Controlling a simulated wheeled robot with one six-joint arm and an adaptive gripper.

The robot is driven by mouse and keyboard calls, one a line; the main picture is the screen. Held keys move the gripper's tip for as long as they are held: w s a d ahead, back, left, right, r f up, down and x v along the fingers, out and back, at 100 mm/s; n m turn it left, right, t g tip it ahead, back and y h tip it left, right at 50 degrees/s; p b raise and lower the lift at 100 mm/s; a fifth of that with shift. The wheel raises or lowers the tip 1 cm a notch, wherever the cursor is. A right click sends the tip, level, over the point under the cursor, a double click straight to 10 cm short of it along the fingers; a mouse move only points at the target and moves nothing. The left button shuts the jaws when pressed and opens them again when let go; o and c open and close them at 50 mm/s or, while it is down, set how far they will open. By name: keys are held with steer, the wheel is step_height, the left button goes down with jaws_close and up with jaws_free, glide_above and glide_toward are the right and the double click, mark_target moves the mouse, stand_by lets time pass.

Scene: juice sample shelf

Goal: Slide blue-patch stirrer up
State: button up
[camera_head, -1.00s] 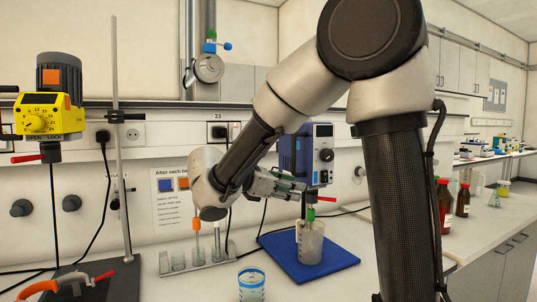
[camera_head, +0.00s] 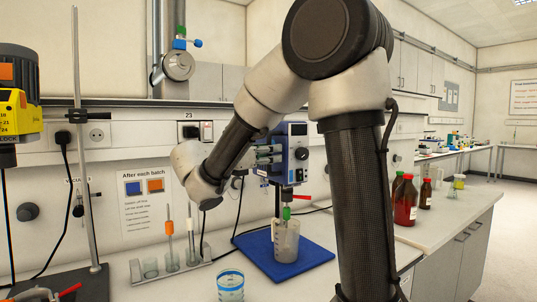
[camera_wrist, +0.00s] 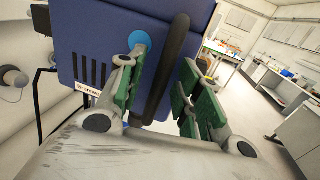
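The blue stirrer (camera_head: 297,158) stands at the wall over a beaker (camera_head: 287,247) on a blue mat. It has a dark display and a knob. In the wrist view its blue body (camera_wrist: 93,40) fills the upper left, with a light blue round patch (camera_wrist: 141,40) partly behind a finger. My gripper (camera_head: 270,160) is at the stirrer's left side. In the wrist view my gripper (camera_wrist: 160,92) is open, its green-padded fingers on either side of a black bar (camera_wrist: 172,55) on the stirrer. A gap shows between bar and pads; contact is hard to judge.
The blue mat (camera_head: 318,262) lies on the bench. A rack (camera_head: 192,267) with glassware and a blue-rimmed beaker (camera_head: 231,287) stand left of it. A yellow stirrer (camera_head: 15,110) and metal stand (camera_head: 85,150) are at far left. Brown bottles (camera_head: 407,203) stand to the right.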

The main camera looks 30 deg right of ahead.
steer(key=shift+d, duration=0.1)
jaws_close()
steer(key=shift+r, duration=0.15)
step_height(320, 180, up, 17)
steer(key=shift+r, duration=0.15)
stand_by(0.8)
jaws_free()
